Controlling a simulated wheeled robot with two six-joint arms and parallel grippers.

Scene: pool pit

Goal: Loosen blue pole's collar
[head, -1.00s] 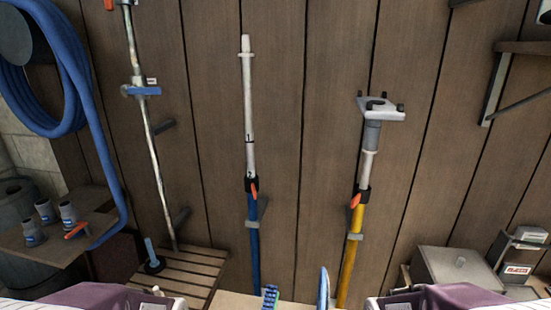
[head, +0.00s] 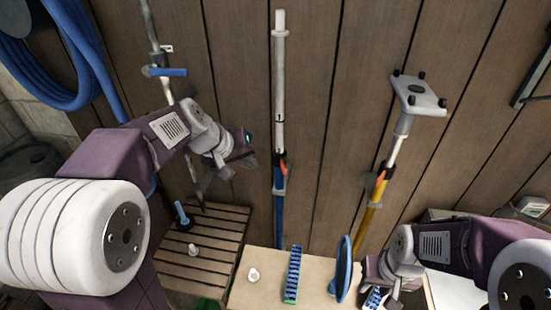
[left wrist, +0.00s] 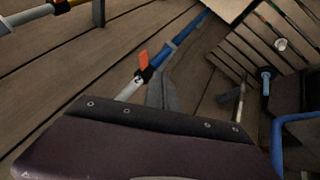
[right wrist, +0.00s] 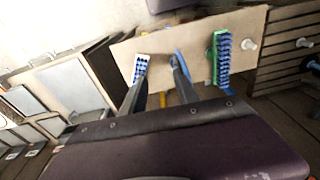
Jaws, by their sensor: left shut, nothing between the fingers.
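The blue pole (head: 279,222) stands against the plank wall, with a white upper section (head: 279,95). Its black collar has an orange lever (head: 281,165), which also shows in the left wrist view (left wrist: 143,60). My left gripper is left of the collar in the head view; its shut, empty fingers (left wrist: 163,92) show in the left wrist view, near the collar but seemingly not holding it. My right gripper is low on the right in the head view; its fingers (right wrist: 160,90) are spread apart in the right wrist view, over the bench top.
A yellow pole (head: 370,215) with a grey head leans right of the blue pole. A bench (head: 258,268) below holds brushes (head: 293,275) and a blue disc-like tool (head: 341,270). A slatted stand (head: 225,225) and a blue hose (head: 85,60) are left.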

